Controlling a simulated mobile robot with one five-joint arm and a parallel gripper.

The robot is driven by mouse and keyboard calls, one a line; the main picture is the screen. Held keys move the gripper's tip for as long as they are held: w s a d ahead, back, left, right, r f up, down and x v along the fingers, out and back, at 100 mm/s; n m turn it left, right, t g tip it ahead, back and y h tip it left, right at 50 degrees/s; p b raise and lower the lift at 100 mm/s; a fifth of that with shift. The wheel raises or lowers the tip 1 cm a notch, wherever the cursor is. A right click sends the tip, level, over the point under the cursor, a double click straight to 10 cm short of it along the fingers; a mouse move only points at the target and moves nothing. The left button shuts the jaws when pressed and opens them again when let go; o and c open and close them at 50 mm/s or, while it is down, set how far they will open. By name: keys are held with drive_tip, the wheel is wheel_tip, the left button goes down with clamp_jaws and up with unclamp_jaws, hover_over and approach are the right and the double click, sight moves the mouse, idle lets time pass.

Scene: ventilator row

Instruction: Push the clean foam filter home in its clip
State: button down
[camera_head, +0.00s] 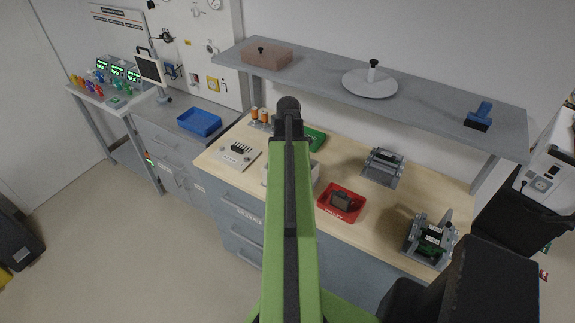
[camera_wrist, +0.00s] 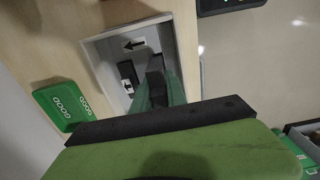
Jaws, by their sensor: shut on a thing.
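My gripper (camera_wrist: 160,88) points down into a light grey open-topped box (camera_wrist: 97,58) in the wrist view. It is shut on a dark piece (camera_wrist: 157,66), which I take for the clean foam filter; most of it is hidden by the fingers. Inside the box are a white label with a black arrow (camera_wrist: 134,44) and a black part (camera_wrist: 127,71) beside the fingers. I cannot tell which part is the clip or whether the filter touches it. In the head view my arm hides the gripper and most of the white box (camera_head: 314,171).
A green tray marked GOOD (camera_wrist: 62,105) lies beside the box. A red tray (camera_head: 326,208) holds a dark block (camera_head: 341,200). Grey fixtures (camera_head: 383,167) and (camera_head: 432,240) stand to the right on the wooden bench. A shelf (camera_head: 320,82) overhangs the back.

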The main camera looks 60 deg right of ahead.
drive_tip(key=shift+f, duration=0.15)
drive_tip(key=shift+f+b, duration=0.25)
drive_tip(key=shift+b, duration=0.1)
drive_tip(key=shift+f, duration=0.2)
idle(0.8)
drive_tip(key=shift+f+b, duration=0.7)
drive_tip(key=shift+b, duration=0.25)
drive_tip(key=shift+f, duration=0.15)
